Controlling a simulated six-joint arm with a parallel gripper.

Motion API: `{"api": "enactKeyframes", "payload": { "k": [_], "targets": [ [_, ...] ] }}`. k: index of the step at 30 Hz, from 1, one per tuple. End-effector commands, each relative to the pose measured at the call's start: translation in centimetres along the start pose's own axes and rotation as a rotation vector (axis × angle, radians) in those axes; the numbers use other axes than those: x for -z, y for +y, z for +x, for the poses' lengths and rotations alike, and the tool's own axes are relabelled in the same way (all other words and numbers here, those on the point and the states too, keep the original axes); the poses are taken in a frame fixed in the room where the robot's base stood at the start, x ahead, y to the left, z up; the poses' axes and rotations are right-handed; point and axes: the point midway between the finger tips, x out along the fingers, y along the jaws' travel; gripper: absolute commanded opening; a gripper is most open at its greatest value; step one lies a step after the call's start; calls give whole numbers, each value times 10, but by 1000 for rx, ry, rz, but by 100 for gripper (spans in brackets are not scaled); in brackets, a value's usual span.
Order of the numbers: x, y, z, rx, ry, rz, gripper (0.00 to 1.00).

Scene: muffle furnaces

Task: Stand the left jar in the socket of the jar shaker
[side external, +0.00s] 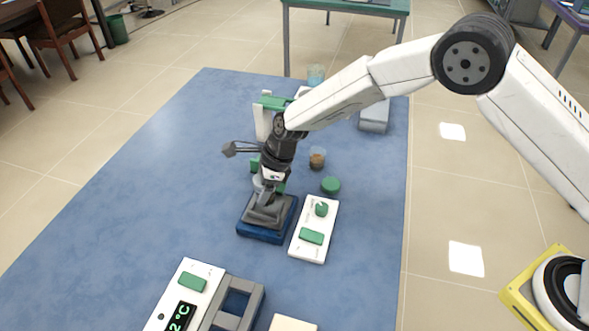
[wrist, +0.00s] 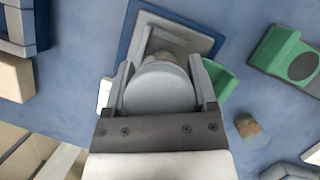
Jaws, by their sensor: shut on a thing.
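My gripper (wrist: 160,95) is shut on a jar with a round grey lid (wrist: 158,90), one finger on each side. Some brown content shows at the jar's far edge. In the side view my gripper (side external: 266,188) points down over a device with a blue base (side external: 262,237) and grey sloped top, which looks like the jar shaker. That base (wrist: 212,42) also shows behind the held jar in the wrist view. The socket is mostly hidden, so I cannot tell whether the jar is in it. Another jar (side external: 317,158) with brown content stands apart to the right.
A white panel (side external: 307,248) with green controls lies right beside the blue base. A round green piece (side external: 331,185) is behind it. A white and grey device with a lit display (side external: 180,317) stands at the front. The table's left part is clear.

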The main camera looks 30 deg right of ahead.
Motion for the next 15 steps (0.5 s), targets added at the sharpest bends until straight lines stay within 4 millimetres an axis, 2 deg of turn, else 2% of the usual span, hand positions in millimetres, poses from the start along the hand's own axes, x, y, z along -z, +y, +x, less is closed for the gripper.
{"api": "enactKeyframes", "payload": {
  "k": [15],
  "targets": [
    [2,0,4,0,0,0,14]
  ]
}}
